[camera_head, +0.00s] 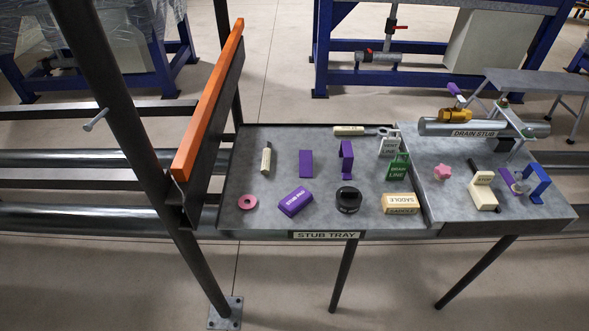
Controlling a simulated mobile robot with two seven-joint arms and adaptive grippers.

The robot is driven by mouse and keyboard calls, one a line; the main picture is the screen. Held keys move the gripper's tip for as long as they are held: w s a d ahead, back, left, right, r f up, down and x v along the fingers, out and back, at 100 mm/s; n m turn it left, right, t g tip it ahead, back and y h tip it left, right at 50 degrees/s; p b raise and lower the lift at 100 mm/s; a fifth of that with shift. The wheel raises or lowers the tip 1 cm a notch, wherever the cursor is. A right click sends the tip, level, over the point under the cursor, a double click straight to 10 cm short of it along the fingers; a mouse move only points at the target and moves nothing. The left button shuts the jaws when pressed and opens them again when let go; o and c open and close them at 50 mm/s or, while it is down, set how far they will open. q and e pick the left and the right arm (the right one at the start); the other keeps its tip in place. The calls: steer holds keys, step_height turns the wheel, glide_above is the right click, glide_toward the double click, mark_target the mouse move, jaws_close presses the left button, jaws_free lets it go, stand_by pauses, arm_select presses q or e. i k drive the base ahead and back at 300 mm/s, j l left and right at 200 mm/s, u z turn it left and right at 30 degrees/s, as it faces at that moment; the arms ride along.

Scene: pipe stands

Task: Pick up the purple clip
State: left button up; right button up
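A purple clip-shaped piece (347,158) stands upright in the back middle of the stub tray (262,222). I take it for the purple clip; its fine shape is too small to tell. A flat purple rectangle (306,164) lies to its left, apart from it. A purple block marked STUB PAD (295,202) lies in front of that. Neither of my grippers shows in the head view.
A black ring (348,199), a cream SADDLE block (401,204), a green tag (398,168) and a pink ring (247,202) share the tray. An orange-topped rail (209,105) rises at its left. A DRAIN STUB pipe (440,127) lies over the right-hand plate.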

mark_target(345, 151)
steer(key=z, duration=1.3)
steer(key=i+u, duration=0.45)
steer(key=i, duration=0.05)
